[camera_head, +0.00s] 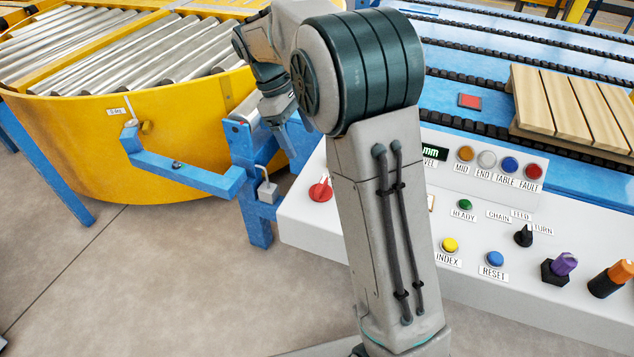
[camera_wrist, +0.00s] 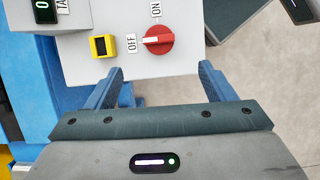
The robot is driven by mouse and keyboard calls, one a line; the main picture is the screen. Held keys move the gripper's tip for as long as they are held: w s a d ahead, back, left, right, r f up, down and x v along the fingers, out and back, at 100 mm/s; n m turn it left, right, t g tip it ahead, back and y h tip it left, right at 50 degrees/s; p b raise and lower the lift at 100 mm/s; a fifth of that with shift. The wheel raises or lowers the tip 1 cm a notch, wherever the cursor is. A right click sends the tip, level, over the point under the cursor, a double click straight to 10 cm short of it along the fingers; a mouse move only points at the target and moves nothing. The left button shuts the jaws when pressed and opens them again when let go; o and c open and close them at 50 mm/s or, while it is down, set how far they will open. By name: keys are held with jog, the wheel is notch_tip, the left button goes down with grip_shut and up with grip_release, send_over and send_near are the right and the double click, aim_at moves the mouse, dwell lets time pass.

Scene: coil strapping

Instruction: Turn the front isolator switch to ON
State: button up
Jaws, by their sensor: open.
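The red isolator switch (camera_wrist: 159,41) sits on the pale console panel in the wrist view. Its handle lies crosswise in that picture, with a white mark at the end towards the OFF label (camera_wrist: 131,44). The ON label (camera_wrist: 156,10) is above the knob. The red switch also shows in the head view (camera_head: 320,190) at the console's left end. My gripper (camera_wrist: 161,76) is open and empty, its blue fingers apart on either side below the switch, not touching it. In the head view my arm hides much of the gripper.
A yellow square fitting (camera_wrist: 103,46) is left of the switch. The white console (camera_head: 330,228) carries several buttons and knobs, partly hidden by my arm. A yellow roller turntable (camera_head: 180,140), a blue bracket (camera_head: 190,175) and a padlock (camera_head: 268,192) are left of it.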

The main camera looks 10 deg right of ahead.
aim_at(320, 183)
jog(key=x, duration=1.4)
jog(key=shift+w+a+f+b, duration=0.1)
jog(key=shift+w+f+b, duration=0.05)
jog(key=shift+w+b, duration=0.2)
jog(key=c, duration=1)
